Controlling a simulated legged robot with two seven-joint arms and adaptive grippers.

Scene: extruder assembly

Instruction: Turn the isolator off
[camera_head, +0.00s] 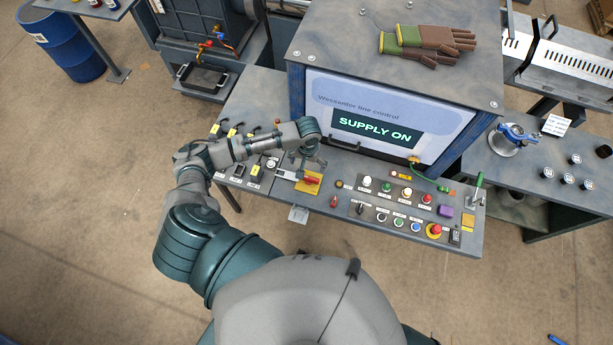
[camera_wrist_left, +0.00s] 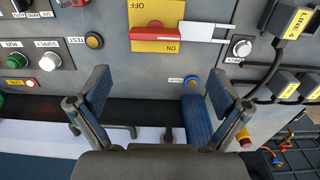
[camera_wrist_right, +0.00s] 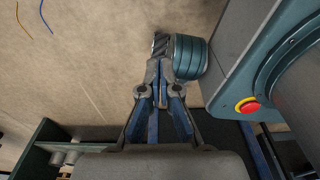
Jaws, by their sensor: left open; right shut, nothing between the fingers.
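The isolator is a red handle (camera_head: 311,180) on a yellow plate (camera_head: 307,188) on the control console. In the left wrist view, the red handle (camera_wrist_left: 154,26) lies crosswise on the yellow plate (camera_wrist_left: 158,45), which reads ON and OFF upside down. In the head view, my left gripper (camera_head: 308,160) hangs over the plate. My right gripper (camera_wrist_right: 158,90) is shut and empty, over bare floor.
The console screen (camera_head: 385,120) reads SUPPLY ON. Gloves (camera_head: 428,42) lie on top of the cabinet. A side table (camera_head: 550,175) stands at the right.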

